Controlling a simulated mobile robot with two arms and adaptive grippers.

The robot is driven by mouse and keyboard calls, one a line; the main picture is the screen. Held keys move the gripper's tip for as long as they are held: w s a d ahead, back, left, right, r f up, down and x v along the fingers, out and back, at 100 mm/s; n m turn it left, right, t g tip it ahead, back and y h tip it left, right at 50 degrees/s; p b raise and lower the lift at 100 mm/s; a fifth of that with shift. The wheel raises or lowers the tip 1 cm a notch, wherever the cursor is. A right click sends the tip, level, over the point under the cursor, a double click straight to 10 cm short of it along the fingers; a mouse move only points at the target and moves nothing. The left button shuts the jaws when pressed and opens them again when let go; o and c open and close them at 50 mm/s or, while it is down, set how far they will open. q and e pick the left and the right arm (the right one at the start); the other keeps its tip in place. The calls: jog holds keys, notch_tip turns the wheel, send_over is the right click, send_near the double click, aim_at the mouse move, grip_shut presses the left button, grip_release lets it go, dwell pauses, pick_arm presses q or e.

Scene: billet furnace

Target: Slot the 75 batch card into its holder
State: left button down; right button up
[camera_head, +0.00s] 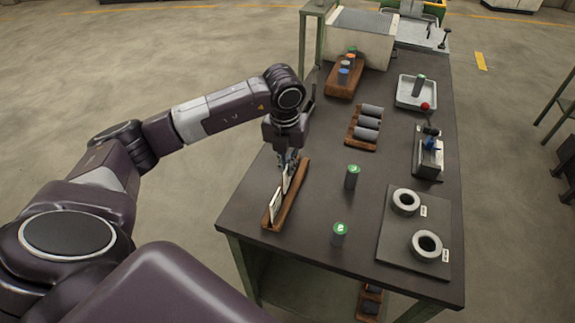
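A long wooden holder (292,204) lies near the left edge of the dark workbench. One white card (276,205) stands upright in its near part. A second white card (286,180) stands farther along, directly under my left gripper (288,161). My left gripper points down, with its fingertips at this card's top edge. The fingers are too small and partly hidden to tell whether they are closed on it. The number on either card is not readable, so I cannot tell which is the 75 card. My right gripper is not in view.
Two green-topped cylinders (351,178) (340,235) stand right of the holder. Two rings (427,244) (405,201) lie on a dark plate at right. A rack of grey billets (368,123), a wooden block with colored cylinders (344,78) and a white tray (404,97) are farther back.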

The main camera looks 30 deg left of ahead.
pick_arm(q)
jog(key=shift+f, duration=0.25)
jog(key=c, duration=2.1)
grip_release()
jog(key=r, duration=0.4)
jog(key=s+r, duration=0.1)
jog(key=r, duration=0.7)
jog(key=shift+s+d, duration=0.2)
jog(key=shift+d, duration=0.05)
jog(key=shift+f, duration=0.1)
